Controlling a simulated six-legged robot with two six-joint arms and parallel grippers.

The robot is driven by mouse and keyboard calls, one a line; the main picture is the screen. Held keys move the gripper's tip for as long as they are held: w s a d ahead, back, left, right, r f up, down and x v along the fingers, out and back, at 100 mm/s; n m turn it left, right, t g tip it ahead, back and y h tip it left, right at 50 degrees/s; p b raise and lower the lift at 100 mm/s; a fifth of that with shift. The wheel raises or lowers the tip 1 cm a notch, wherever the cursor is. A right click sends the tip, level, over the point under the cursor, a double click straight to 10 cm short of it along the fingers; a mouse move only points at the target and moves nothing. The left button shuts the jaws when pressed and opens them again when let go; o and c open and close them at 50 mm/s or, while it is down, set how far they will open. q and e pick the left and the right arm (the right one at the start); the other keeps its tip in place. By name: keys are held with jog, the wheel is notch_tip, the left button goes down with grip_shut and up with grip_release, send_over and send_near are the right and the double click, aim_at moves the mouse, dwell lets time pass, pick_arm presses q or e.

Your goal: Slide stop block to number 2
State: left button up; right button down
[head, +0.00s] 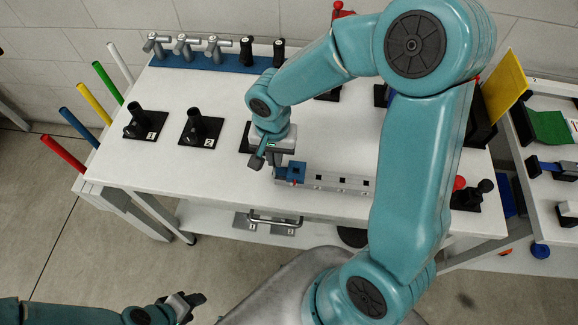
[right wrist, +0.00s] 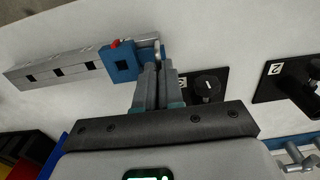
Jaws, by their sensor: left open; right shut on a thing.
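The stop block (head: 291,172) is blue with a red pin, and sits at the left end of a grey rail (head: 340,183) with several dark square windows. The exact grip is partly hidden. My left gripper (head: 190,303) is open and empty, low at the front, off the table. I cannot read numbers on the rail.
Black stands labelled 1 (head: 140,124) and 2 (head: 200,130) are left of my right gripper. A blue strip (head: 195,59) with metal handles runs along the back. A red-knobbed fixture (head: 466,195) is at the right. The table between stands and front edge is clear.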

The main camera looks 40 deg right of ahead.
jog(key=shift+s+d+f+b, duration=0.1)
jog(key=shift+s+d+b, duration=0.25)
jog(key=shift+s+d, duration=0.7)
jog(key=shift+s+d+b, duration=0.3)
jog(key=shift+s+d, duration=0.4)
jog(key=shift+s, duration=0.55)
jog(key=c, duration=0.8)
grip_release()
jog(key=shift+o, duration=0.2)
jog(key=shift+w, duration=0.1)
jog(key=shift+r, duration=0.4)
notch_tip(320, 180, up, 16)
jog(key=shift+f+p, duration=0.15)
jog(key=shift+p, duration=0.2)
